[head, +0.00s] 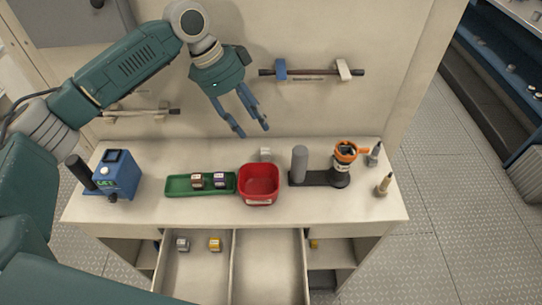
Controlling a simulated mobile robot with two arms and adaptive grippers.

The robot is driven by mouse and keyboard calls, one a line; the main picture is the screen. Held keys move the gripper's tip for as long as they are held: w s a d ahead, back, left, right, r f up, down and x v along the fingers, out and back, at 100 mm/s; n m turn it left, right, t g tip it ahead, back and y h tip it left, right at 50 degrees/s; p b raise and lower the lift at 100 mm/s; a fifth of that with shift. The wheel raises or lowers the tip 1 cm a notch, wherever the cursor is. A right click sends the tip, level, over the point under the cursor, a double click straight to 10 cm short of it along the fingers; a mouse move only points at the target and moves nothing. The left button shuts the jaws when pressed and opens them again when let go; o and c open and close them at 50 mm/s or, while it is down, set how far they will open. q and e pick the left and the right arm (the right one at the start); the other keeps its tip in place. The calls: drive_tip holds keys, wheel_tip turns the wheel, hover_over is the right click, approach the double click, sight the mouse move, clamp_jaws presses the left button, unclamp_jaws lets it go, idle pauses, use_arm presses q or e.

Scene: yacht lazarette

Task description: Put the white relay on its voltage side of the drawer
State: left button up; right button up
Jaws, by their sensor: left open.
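My left gripper (252,131) is open and empty, pointing down above the back of the worktop. A small whitish block (265,154) stands just behind the red bin (258,198), below the gripper and apart from it; I cannot tell for sure that it is the white relay. The open drawer (232,268) has a divider down the middle. Its left side holds a grey-white relay (183,244) and an orange-yellow relay (215,244) near the back; its right side looks empty. No voltage marks are readable. My right gripper is not in view.
A green tray (174,187) holds a brownish relay (197,180) and a purple relay (219,180). A blue device (118,178) stands at left. A grey cylinder (299,164), an orange-topped item (344,156) and two small fittings stand at right. The worktop's front strip is clear.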

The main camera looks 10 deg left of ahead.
use_arm(q)
drive_tip(key=f, duration=0.1)
drive_tip(key=p, duration=0.2)
hover_over(264, 151)
drive_tip(key=a, duration=0.2)
wheel_tip(264, 151, down, 5)
drive_tip(key=shift+d+r, duration=0.15)
drive_tip(key=p+x, duration=0.1)
drive_tip(key=x, duration=0.2)
drive_tip(key=shift+s+f, duration=0.15)
drive_tip(key=shift+f, duration=0.15)
drive_tip(key=shift+d+f, duration=0.15)
drive_tip(key=shift+f, duration=0.35)
drive_tip(key=c, duration=0.8)
drive_tip(key=shift+c, duration=1.2)
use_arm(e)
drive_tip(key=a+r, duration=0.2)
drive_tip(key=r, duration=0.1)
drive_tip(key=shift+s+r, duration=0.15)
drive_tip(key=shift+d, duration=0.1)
